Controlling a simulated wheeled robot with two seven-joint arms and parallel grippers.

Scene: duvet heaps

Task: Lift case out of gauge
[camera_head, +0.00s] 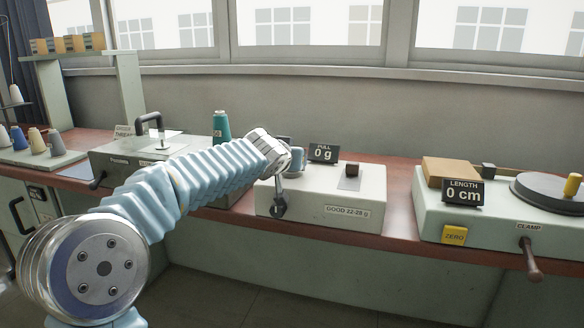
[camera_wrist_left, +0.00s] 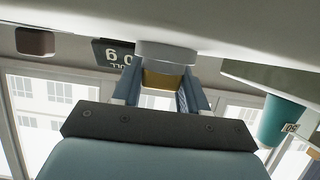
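The gauge is a pale box (camera_head: 340,205) on the bench, with a "PULL 0 g" display (camera_head: 323,153) and a "GOOD 22-28 g" label. My left gripper (camera_head: 293,162) is at the box's left end, pointing down towards it. In the left wrist view, a small brass-coloured piece (camera_wrist_left: 163,80), which may be the case, sits between the fingers (camera_wrist_left: 162,92) under a round grey rim (camera_wrist_left: 165,52). No clear gap shows beside it, but I cannot tell whether the fingers press on it. The arm hides the case in the head view. My right gripper is out of view.
A "LENGTH 0 cm" station (camera_head: 490,225) with a round plate and clamp handle stands to the right. A teal thread cone (camera_head: 221,127) and a grey box with a black handle (camera_head: 110,165) stand left. Thread cones (camera_head: 37,141) sit on a far-left tray.

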